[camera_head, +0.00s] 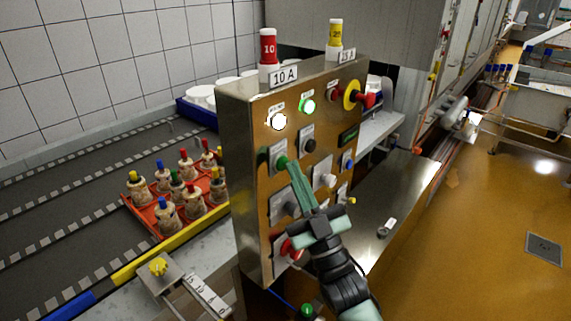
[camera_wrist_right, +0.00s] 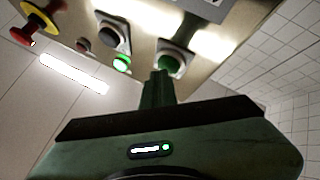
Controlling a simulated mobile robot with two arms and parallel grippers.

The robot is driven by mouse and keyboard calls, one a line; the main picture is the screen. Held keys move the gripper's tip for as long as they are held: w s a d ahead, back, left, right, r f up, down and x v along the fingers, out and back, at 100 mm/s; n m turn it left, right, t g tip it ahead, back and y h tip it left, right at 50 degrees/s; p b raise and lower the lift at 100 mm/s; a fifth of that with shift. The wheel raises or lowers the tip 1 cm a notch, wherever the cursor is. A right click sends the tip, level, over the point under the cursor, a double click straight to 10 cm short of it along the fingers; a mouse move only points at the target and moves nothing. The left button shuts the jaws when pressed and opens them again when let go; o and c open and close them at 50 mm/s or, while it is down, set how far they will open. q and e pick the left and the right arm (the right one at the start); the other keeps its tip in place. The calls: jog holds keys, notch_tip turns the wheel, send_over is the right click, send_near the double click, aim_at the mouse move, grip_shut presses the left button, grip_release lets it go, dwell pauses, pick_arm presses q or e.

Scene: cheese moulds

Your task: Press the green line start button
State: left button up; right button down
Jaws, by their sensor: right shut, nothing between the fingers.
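The green start button (camera_head: 281,161) sits in a square grey bezel on the left side of the steel control panel (camera_head: 247,165). It also shows in the wrist view (camera_wrist_right: 169,62), with its dark green cap facing the fingers. My right gripper (camera_head: 292,170) is shut and empty, with its green fingers pointing up at this button. In the wrist view the fingertips (camera_wrist_right: 159,78) overlap the lower edge of the button's bezel. I cannot tell whether they touch the cap. My left gripper is not in view.
A lit green lamp (camera_head: 307,105), a lit white lamp (camera_head: 278,121), a black button (camera_head: 309,146) and a red emergency stop (camera_head: 369,99) with a yellow collar are near on the panel. A red crate (camera_head: 151,224) with several moulds stands on the conveyor at left.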

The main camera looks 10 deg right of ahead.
jog(key=shift+s+d, duration=0.45)
jog(key=shift+s, duration=0.1)
jog(key=s+d, duration=0.1)
jog(key=s, duration=0.1)
jog(key=s+d+p, duration=0.1)
jog(key=s+d, duration=0.1)
dwell(0.4)
jog(key=shift+w+f, duration=0.1)
dwell(0.4)
